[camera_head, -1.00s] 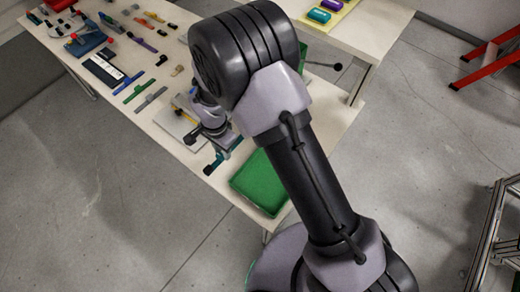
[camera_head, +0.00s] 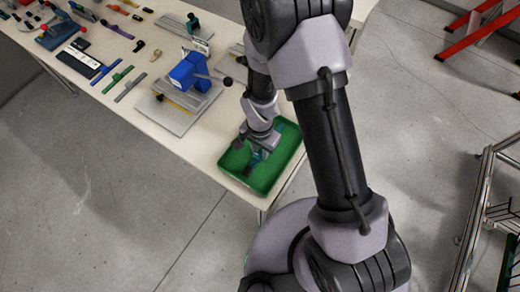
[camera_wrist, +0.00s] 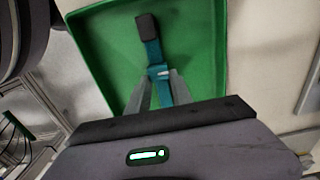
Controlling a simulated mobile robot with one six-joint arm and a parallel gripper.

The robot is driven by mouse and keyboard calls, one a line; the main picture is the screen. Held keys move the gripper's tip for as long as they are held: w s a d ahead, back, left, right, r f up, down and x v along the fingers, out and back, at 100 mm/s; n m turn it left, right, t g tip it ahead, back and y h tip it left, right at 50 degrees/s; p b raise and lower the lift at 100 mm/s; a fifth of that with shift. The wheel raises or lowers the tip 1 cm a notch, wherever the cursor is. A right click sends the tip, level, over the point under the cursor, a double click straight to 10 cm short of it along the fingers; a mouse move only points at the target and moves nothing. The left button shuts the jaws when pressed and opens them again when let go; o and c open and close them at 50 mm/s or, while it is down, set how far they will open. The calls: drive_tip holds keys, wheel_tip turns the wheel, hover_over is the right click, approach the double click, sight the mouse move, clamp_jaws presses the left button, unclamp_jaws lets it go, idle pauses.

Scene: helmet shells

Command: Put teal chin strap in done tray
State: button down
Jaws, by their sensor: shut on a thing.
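The teal chin strap (camera_wrist: 152,48) is held between the fingers of my gripper (camera_wrist: 160,85), which is shut on it. In the wrist view its dark end piece (camera_wrist: 147,27) points away from the gripper, over the green tray (camera_wrist: 200,45). In the head view my gripper (camera_head: 259,152) is over the green tray (camera_head: 262,186), within its rim. Part of the teal strap (camera_head: 254,160) shows at the fingertips. I cannot tell whether the strap touches the tray floor.
A grey board with a blue clamp-like fixture (camera_head: 187,72) stands left of the tray. Several straps and tools lie farther along the table. The table's front edge is close to the tray. Red ladder-like legs (camera_head: 480,35) stand at the far right.

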drive_tip(key=shift+f, duration=0.2)
drive_tip(key=c, duration=1.1)
unclamp_jaws()
drive_tip(key=shift+r, duration=0.1)
drive_tip(key=shift+c, duration=0.2)
drive_tip(key=shift+r, duration=0.1)
